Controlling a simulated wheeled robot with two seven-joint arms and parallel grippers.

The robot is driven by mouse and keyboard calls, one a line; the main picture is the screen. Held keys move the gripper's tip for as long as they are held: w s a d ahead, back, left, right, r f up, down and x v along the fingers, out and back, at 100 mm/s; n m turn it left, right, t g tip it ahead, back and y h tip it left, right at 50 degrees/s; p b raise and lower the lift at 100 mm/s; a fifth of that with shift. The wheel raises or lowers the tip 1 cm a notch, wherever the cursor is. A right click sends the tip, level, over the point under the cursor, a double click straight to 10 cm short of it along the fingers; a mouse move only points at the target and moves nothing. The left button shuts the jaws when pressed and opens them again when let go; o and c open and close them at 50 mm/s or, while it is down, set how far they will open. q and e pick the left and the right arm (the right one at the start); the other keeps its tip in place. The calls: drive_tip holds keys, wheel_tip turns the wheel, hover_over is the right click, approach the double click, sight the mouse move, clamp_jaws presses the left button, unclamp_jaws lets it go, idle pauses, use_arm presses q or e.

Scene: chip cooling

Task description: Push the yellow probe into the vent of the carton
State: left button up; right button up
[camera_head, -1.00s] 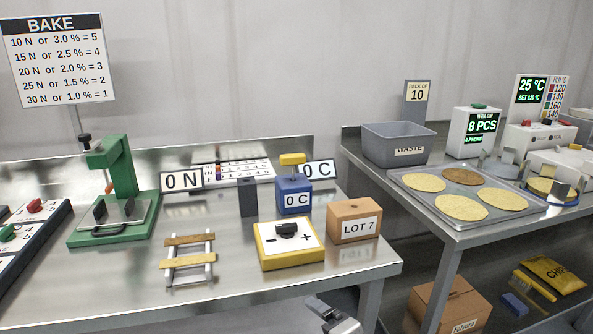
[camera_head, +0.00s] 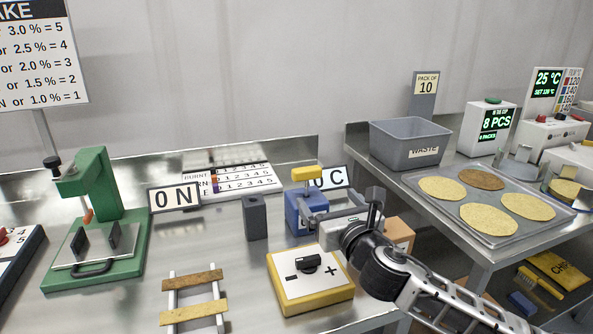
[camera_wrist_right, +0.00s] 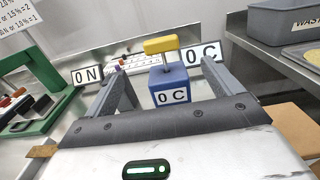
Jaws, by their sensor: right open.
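The yellow probe (camera_head: 306,174) stands upright in the blue block (camera_head: 305,205) labelled 0 C, with its yellow grip on top. The probe (camera_wrist_right: 167,45) and block (camera_wrist_right: 169,84) also show straight ahead in the wrist view. My right gripper (camera_head: 347,213) is open and empty, just right of and in front of the block. In the wrist view its fingers (camera_wrist_right: 163,88) frame the block, apart from the probe. The brown carton (camera_head: 400,233) is mostly hidden behind my right arm; its top (camera_wrist_right: 292,122) shows at the right in the wrist view. I cannot see its vent. My left gripper is not in view.
A yellow plus-minus dial box (camera_head: 328,297) is below the gripper. A dark grey block (camera_head: 256,218) stands left of the blue block. Display signs (camera_head: 174,198) stand behind. A green press (camera_head: 95,225) and a small rack (camera_head: 194,310) are at left.

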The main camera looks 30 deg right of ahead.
sight(309, 172)
drive_tip(key=p+x, duration=0.1)
drive_tip(key=x, duration=1.3)
drive_tip(key=shift+r, duration=0.15)
drive_tip(key=c, duration=1.1)
drive_tip(key=shift+c, duration=0.2)
drive_tip(key=shift+r, duration=0.1)
